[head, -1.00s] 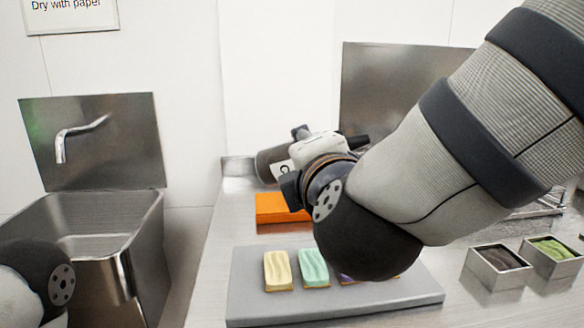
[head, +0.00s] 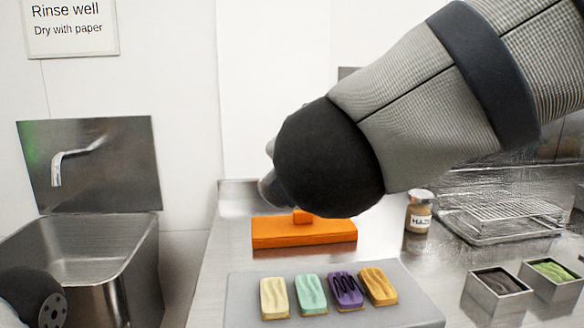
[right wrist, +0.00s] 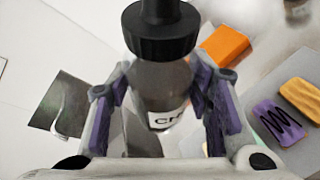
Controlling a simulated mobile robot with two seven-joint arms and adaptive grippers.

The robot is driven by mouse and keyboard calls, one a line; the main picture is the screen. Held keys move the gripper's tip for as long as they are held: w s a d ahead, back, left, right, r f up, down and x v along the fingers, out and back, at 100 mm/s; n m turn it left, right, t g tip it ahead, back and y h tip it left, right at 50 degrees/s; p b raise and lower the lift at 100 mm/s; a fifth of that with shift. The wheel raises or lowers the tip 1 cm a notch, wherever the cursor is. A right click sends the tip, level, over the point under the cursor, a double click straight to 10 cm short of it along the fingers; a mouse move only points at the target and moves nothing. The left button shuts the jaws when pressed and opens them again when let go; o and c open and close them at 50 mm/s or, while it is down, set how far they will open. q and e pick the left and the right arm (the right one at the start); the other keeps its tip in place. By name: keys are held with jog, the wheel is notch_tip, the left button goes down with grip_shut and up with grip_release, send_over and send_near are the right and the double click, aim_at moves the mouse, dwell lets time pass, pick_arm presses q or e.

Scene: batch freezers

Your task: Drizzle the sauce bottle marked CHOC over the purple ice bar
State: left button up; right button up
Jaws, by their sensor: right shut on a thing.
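The sauce bottle (right wrist: 160,85) has a black cap, a dark grey body and a white label whose visible letters read "CH". My right gripper (right wrist: 162,92) is shut around its body, between purple-lined fingers, in the right wrist view. In the head view my right arm hides most of the gripper and bottle. The purple ice bar (head: 346,290) lies on a grey slab (head: 240,300), third from the left, with a dark zigzag line across its top. The bar also shows in the right wrist view (right wrist: 277,121), to the right of the bottle. My left gripper is out of view.
A yellow bar (head: 274,298), a mint bar (head: 311,294) and an orange-brown bar (head: 379,286) share the slab. An orange block (head: 300,233) and a labelled jar (head: 419,213) stand behind. Tins (head: 500,291) and a wire rack (head: 505,217) are right, a sink (head: 85,250) left.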

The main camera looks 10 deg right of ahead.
jog(key=shift+r+n+g+h, duration=0.45)
jog(key=shift+n+h, duration=0.25)
jog(key=shift+n, duration=0.5)
jog(key=n+h, duration=0.1)
jog(key=r+n+g+h, duration=0.1)
jog(key=n, duration=0.1)
jog(key=shift+r, duration=0.1)
